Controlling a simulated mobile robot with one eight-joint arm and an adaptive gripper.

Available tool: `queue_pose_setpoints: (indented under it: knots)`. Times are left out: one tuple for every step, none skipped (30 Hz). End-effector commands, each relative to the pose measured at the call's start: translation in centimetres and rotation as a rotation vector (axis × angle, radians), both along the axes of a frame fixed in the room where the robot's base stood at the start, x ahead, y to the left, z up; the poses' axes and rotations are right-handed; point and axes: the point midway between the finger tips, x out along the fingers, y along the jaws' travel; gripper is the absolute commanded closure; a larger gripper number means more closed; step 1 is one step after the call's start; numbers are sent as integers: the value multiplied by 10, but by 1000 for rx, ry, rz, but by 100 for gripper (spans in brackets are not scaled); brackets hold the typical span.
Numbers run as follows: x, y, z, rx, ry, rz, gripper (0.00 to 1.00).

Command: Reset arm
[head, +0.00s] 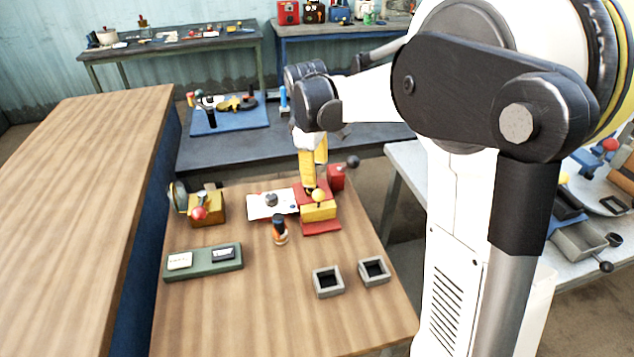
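My arm reaches in from the right of the head view, and its dark wrist hangs over the back of the wooden work table (250,315). My gripper (309,148) is small there and overlaps the upper part of a yellow and red device (318,212). I cannot tell its fingers from the device's yellow upright parts, whether it touches them, or whether it is open. A small dark and orange bottle-like item (279,230) stands in front of the device, apart from my gripper.
A yellow block device with a red knob (207,208), a white plate (272,204), a green tray (204,262) and two grey square holders (328,282) (374,271) occupy the table. A red block (336,178) stands behind. The front centre is clear. A long wooden counter (75,215) borders the left.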

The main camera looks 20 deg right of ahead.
Motion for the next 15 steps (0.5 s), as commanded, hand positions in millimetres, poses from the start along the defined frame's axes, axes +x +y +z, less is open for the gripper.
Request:
queue_pose_setpoints:
  knots:
    - [-1,1,6,0,0,0,45]
    - [-1,1,9,0,0,0,45]
    - [-2,2,12,0,0,0,45]
    - [-2,2,13,0,0,0,45]
    - [-2,2,15,0,0,0,45]
    - [-2,2,15,0,0,0,45]
    - [-2,2,16,0,0,-1,45]
    - [-2,2,16,0,0,-1,45]
    - [-2,2,16,0,0,-1,45]
    - [-2,2,16,0,0,-1,45]
    - [-2,2,16,0,0,-1,45]
    - [-2,2,16,0,0,-1,45]
    - [-2,2,16,0,0,-1,45]
    - [-2,2,16,0,0,-1,45]
    - [-2,2,16,0,0,-1,45]
